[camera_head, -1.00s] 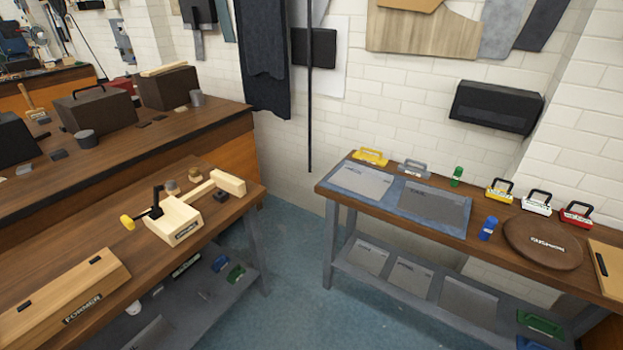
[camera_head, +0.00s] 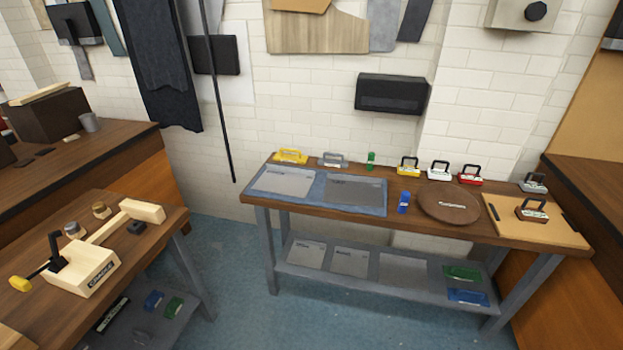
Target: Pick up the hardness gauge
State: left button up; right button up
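I cannot tell which item is the hardness gauge, because the small labels are too blurred to read. On the far wooden bench (camera_head: 452,231) stand small handled blocks: yellow (camera_head: 408,172), white (camera_head: 438,174), red (camera_head: 471,178), grey (camera_head: 534,186) and brown (camera_head: 531,215). The brown one sits on a tan board (camera_head: 560,232). A yellow handled piece (camera_head: 291,157) and a grey one (camera_head: 332,160) stand at the bench's back left. A green cylinder (camera_head: 371,160) and a blue cylinder (camera_head: 403,203) stand near the middle. Neither gripper is in view.
A round brown disc (camera_head: 448,203) and a blue mat (camera_head: 313,202) with grey sheets lie on the far bench. Its lower shelf (camera_head: 372,288) holds sheets and green and blue items. A left bench (camera_head: 165,228) carries a wooden clamp-like device (camera_head: 85,265). Blue floor (camera_head: 235,290) is open between benches.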

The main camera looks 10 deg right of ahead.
aim_at(523, 213)
jog(key=i+l, duration=0.1)
jog(key=l, duration=0.35)
jog(key=i+l+z, duration=0.1)
jog(key=l, duration=0.35)
jog(key=i+l, duration=0.15)
jog(key=l, duration=0.3)
jog(key=i+l+z, duration=0.1)
jog(key=l, duration=0.35)
